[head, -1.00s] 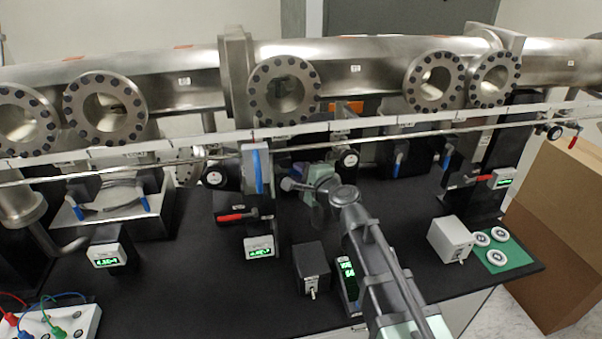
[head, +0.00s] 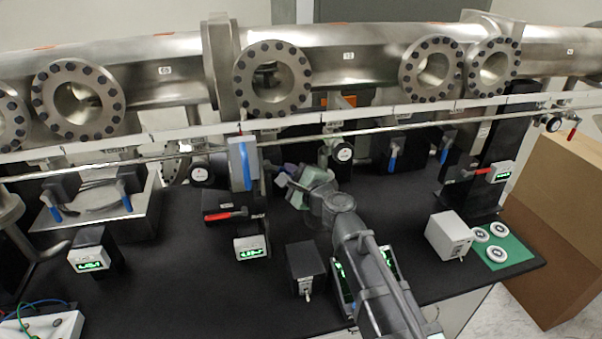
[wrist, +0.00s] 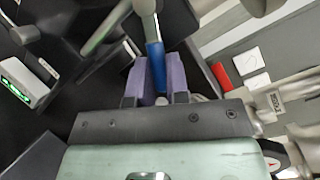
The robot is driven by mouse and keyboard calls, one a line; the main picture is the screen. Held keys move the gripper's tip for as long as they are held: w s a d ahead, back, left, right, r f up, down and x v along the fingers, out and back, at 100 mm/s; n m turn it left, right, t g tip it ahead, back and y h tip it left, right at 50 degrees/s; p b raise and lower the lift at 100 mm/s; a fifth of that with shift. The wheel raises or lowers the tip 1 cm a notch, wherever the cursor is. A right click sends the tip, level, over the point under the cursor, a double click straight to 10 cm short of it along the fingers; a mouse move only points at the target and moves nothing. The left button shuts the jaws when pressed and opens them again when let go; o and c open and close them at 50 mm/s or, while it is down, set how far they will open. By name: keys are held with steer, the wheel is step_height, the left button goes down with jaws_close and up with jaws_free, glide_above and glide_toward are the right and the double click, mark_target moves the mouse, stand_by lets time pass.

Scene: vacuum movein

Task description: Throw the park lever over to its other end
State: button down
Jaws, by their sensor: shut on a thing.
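In the wrist view, a lever with a blue grip (wrist: 155,66) on a pale metal arm stands between the two purple fingers of my gripper (wrist: 157,80). The fingers are closed about the blue grip. In the head view, my gripper (head: 284,180) is behind the bench's middle, just right of an upright blue handle (head: 247,165) on a grey plate. The held grip cannot be made out there, and I cannot tell whether it is that handle. No park label is readable.
A steel beam pipe (head: 345,62) with round flanges runs along the back above a thin rail. A red-handled valve (head: 226,215), a green-lit display (head: 252,247) and a dark switch box (head: 305,268) stand near my arm. The right bench top has free room.

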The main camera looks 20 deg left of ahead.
steer(key=c, duration=1.1)
jaws_free()
steer(key=v, duration=1.1)
steer(key=shift+w, duration=0.1)
steer(key=shift+c, duration=0.6)
steer(key=r+p, duration=0.1)
steer(key=p, duration=0.1)
steer(key=r+p, duration=0.1)
steer(key=r, duration=0.1)
steer(key=r+p, duration=0.2)
steer(key=shift+w+r+p, duration=0.2)
steer(key=shift+w+p, duration=0.1)
steer(key=shift+w, duration=0.1)
steer(key=c, duration=0.5)
steer(key=r+p, duration=0.1)
steer(key=r+n+p, duration=0.1)
steer(key=p, duration=0.1)
steer(key=r+n+p, duration=0.1)
steer(key=shift+w+a+r+g+h, duration=0.1)
steer(key=shift+w+g+h, duration=0.2)
jaws_close()
steer(key=f+n+h+p, duration=0.1)
steer(key=n, duration=0.3)
steer(key=f+n+g+h+p, duration=0.1)
steer(key=n, duration=0.3)
steer(key=d+f+n+h+p, duration=0.1)
steer(key=n, duration=0.4)
steer(key=shift+w+f+g+h, duration=0.1)
steer(key=shift+w+g+h, duration=0.05)
steer(key=shift+g+h, duration=0.2)
